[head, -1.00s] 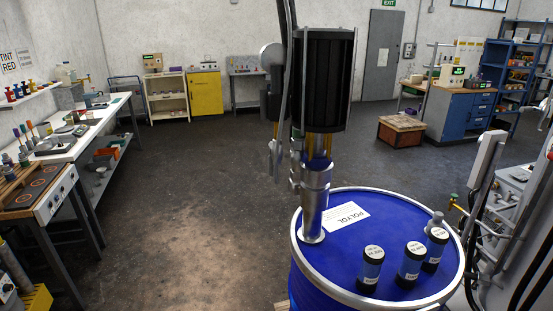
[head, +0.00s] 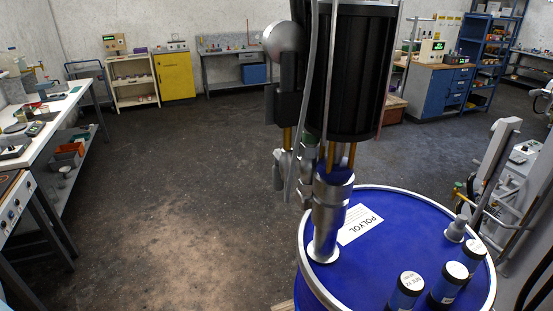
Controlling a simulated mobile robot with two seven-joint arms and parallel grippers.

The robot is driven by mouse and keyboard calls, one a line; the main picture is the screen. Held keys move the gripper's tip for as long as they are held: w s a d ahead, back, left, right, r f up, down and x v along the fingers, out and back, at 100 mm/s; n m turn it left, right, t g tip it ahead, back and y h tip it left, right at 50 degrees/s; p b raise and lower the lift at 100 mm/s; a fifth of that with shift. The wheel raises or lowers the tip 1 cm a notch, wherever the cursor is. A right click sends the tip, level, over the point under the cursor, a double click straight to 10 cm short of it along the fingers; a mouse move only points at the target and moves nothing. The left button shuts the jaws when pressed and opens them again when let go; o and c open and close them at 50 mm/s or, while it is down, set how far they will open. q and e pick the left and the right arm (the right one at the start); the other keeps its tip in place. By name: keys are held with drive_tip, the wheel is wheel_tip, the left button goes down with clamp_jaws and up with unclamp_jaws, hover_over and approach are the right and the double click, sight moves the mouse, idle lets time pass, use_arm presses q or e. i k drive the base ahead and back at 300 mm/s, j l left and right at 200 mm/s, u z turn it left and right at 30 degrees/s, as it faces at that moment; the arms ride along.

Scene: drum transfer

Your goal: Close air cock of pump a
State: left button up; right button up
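A pump with a black ribbed cylinder (head: 352,75) stands upright on the blue drum (head: 385,265) in the right half of the head view. Its silver lower tube (head: 328,215) meets the drum lid near the rim. A grey round housing (head: 283,42) and a thin grey hose or rod (head: 307,100) are on the pump's left side. I cannot make out for certain which small fitting is the air cock, or whether its handle is open or shut. No letter marking the pump is readable. Neither of my grippers is in view.
Grey equipment with a green-knobbed fitting (head: 457,187) is at the right. A workbench (head: 50,125) is at the left. The floor between is clear.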

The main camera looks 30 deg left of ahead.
sight(278, 184)
drive_tip(key=i+j+z, duration=0.15)
drive_tip(key=j, duration=0.5)
drive_tip(key=i+j+z, duration=0.2)
drive_tip(key=j, duration=0.45)
drive_tip(key=j+z, duration=0.15)
drive_tip(key=j, duration=0.55)
drive_tip(key=i+j+z, duration=0.2)
drive_tip(key=j, duration=0.5)
drive_tip(key=k+l, duration=0.05)
